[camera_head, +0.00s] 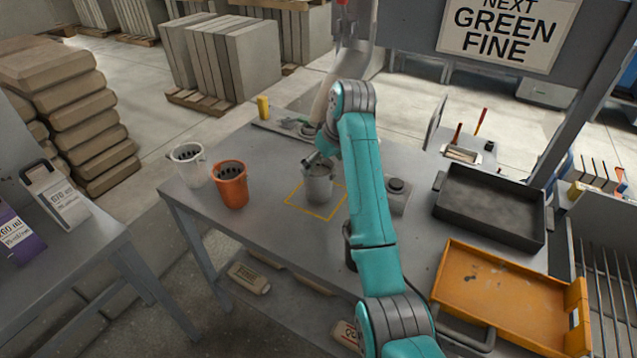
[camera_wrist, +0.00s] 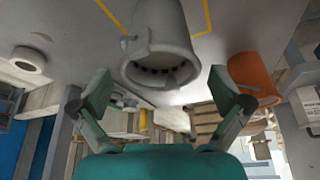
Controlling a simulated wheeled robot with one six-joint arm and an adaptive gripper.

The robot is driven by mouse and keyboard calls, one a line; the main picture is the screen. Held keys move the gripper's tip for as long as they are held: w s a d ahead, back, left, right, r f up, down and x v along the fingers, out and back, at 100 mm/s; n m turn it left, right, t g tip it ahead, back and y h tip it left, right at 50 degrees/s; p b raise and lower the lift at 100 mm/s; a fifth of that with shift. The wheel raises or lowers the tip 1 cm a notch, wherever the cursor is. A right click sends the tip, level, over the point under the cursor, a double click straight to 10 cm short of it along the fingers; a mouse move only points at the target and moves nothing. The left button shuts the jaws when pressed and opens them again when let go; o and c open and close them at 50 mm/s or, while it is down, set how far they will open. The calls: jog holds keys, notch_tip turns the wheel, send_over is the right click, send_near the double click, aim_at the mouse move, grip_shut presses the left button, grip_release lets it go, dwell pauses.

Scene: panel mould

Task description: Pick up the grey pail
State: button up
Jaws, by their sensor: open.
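The grey pail (camera_head: 319,187) stands upright inside a yellow outlined square on the grey worktable. My gripper (camera_head: 318,160) is at its rim, on its far side in the head view; the arm partly hides this spot. In the wrist view the grey pail (camera_wrist: 162,35) is large at the top centre, with its rim towards me. The two fingers of my gripper (camera_wrist: 160,97) are spread wide, one on each side below the pail, with nothing held between them. I cannot tell whether a finger touches the rim.
An orange pail (camera_head: 231,184) and a white pail (camera_head: 188,164) stand left on the worktable (camera_head: 265,232). A black tray (camera_head: 490,207) and an orange tray (camera_head: 500,293) lie further right.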

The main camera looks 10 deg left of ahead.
aim_at(318, 173)
jog(key=shift+x, duration=2.65)
jog(key=c, duration=1.4)
